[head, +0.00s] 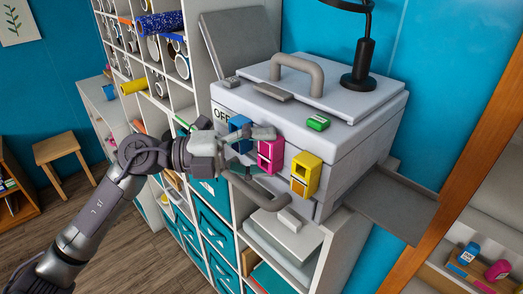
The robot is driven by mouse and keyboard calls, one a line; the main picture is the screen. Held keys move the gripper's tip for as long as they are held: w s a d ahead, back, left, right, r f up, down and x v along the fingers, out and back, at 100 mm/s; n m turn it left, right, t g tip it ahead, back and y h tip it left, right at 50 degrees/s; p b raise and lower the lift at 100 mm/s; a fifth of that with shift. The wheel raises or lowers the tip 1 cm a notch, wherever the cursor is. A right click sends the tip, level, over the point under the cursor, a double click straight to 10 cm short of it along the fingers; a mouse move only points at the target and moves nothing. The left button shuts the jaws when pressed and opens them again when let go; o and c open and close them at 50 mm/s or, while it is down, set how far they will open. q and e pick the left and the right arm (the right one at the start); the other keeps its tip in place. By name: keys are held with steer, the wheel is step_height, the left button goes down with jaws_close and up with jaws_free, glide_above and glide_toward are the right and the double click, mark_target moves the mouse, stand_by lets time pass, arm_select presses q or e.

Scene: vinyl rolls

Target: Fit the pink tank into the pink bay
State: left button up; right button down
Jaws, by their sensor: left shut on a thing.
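The pink tank (270,155) is at the front face of the grey printer, between a blue tank (238,133) on its left and a yellow tank (305,175) on its right. My left gripper (258,145) reaches in from the left and is shut on the pink tank, its upper finger lying along the tank's top. The pink bay is hidden behind the tank and fingers, so I cannot tell how far the tank sits in it. My right gripper is not in view.
The printer (345,128) stands on a white shelf unit with teal drawers (215,215). A curved grey handle (262,195) juts out below the tanks. A black lamp (362,65) stands on the lid. More blue and pink tanks (497,270) lie in a tray at lower right.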

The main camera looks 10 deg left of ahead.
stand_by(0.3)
arm_select(q)
steer(key=o, duration=1.3)
steer(key=shift+w+d, duration=0.15)
steer(key=shift+d, duration=0.05)
steer(key=shift+o, duration=0.2)
steer(key=shift+a, duration=0.1)
steer(key=s+a+b, duration=0.1)
steer(key=a+b, duration=0.2)
steer(key=a, duration=0.4)
steer(key=shift+s, duration=0.15)
